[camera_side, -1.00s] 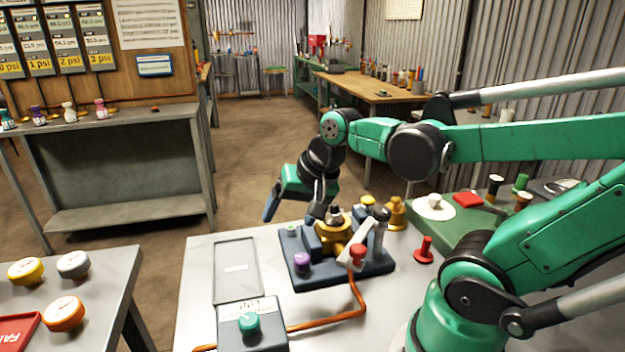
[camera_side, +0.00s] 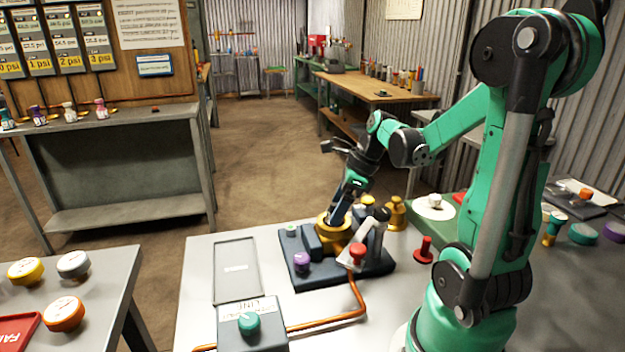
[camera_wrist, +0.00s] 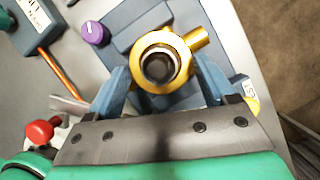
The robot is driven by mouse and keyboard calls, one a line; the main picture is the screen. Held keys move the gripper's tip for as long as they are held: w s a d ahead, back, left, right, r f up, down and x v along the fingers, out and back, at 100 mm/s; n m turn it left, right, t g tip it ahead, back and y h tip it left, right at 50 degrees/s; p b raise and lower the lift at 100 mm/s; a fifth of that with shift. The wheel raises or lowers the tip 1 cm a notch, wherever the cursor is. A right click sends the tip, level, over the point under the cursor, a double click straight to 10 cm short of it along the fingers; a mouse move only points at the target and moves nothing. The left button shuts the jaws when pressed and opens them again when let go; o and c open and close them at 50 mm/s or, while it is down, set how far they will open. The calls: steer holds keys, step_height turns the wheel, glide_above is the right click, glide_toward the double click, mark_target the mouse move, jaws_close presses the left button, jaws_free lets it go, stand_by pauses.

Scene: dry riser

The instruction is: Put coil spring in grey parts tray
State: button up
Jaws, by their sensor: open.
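The brass valve body (camera_side: 330,236) stands on a dark blue fixture (camera_side: 305,277). In the wrist view, a silver ring with a dark centre (camera_wrist: 161,57) sits in the round mouth of the brass body (camera_wrist: 190,92). It may be the coil spring's top, but I cannot make out turns. My gripper (camera_side: 340,212) points down at the brass body. In the wrist view, its open blue fingers (camera_wrist: 161,75) lie on either side of the mouth, with nothing held. The flat grey parts tray (camera_side: 237,272) lies left of the fixture and looks empty.
A purple knob (camera_side: 302,260) and a red-knobbed lever (camera_side: 357,252) stand on the fixture near my gripper. A control box (camera_side: 252,325) with an orange hose is in front. A red peg (camera_side: 424,249) and a brass fitting (camera_side: 396,213) stand to the right.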

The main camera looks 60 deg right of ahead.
steer(key=shift+w+a+f, duration=0.1)
steer(key=shift+w+f, duration=0.1)
steer(key=shift+f, duration=0.3)
jaws_close()
steer(key=shift+r, duration=0.1)
